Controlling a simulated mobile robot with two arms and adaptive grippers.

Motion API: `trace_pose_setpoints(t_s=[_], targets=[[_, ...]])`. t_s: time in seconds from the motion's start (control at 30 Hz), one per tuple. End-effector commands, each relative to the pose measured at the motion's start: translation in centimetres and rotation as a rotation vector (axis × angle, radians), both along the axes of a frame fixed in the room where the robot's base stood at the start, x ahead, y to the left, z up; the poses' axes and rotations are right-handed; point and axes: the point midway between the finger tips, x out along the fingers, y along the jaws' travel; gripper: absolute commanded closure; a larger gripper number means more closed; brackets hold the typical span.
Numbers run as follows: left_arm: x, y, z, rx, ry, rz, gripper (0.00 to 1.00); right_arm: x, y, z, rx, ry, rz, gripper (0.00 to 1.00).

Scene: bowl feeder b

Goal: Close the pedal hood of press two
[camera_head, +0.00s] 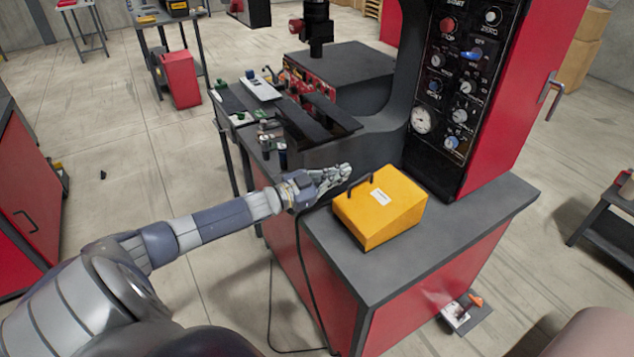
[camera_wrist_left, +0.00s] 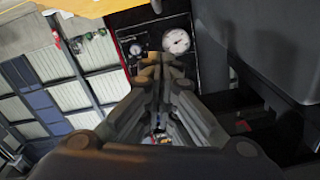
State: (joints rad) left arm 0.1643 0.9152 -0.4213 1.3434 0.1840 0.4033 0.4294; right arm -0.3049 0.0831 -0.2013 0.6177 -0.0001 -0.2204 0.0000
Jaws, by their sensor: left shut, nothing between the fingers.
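A yellow box-shaped hood (camera_head: 382,208) with a white label and a dark handle (camera_head: 362,185) on its left side sits on the grey top of the red press cabinet (camera_head: 440,275). I take it to be the pedal hood; whether it is open or closed I cannot tell. My left gripper (camera_head: 343,173) is shut and empty, just behind and left of the hood, apart from it in the picture. In the left wrist view the shut fingers (camera_wrist_left: 158,75) point towards the panel, and a yellow edge (camera_wrist_left: 85,8) shows at the top left. My right gripper is not in view.
The control panel (camera_head: 455,90) with gauges and knobs rises behind the hood. A dark press bed (camera_head: 350,140) lies behind my gripper. A small tray (camera_head: 466,312) stands on the floor at the cabinet's right. The cabinet top right of the hood is clear.

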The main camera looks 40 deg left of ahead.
Motion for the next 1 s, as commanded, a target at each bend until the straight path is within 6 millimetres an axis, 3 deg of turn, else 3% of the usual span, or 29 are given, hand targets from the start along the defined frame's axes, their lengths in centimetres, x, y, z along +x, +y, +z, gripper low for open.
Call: trace_pose_setpoints(t_s=[0.43, 0.87, 1.0], targets=[[-5.2, 1.9, -0.1, 0.000, 0.001, -0.001, 1.00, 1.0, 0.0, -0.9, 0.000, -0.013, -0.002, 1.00], [-6.2, 2.3, 0.2, 0.001, -0.002, 0.001, 1.00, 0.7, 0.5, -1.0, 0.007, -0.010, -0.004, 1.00], [-6.5, 2.9, -1.9, 0.001, 0.028, 0.032, 1.00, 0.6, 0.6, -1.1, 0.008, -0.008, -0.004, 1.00]])
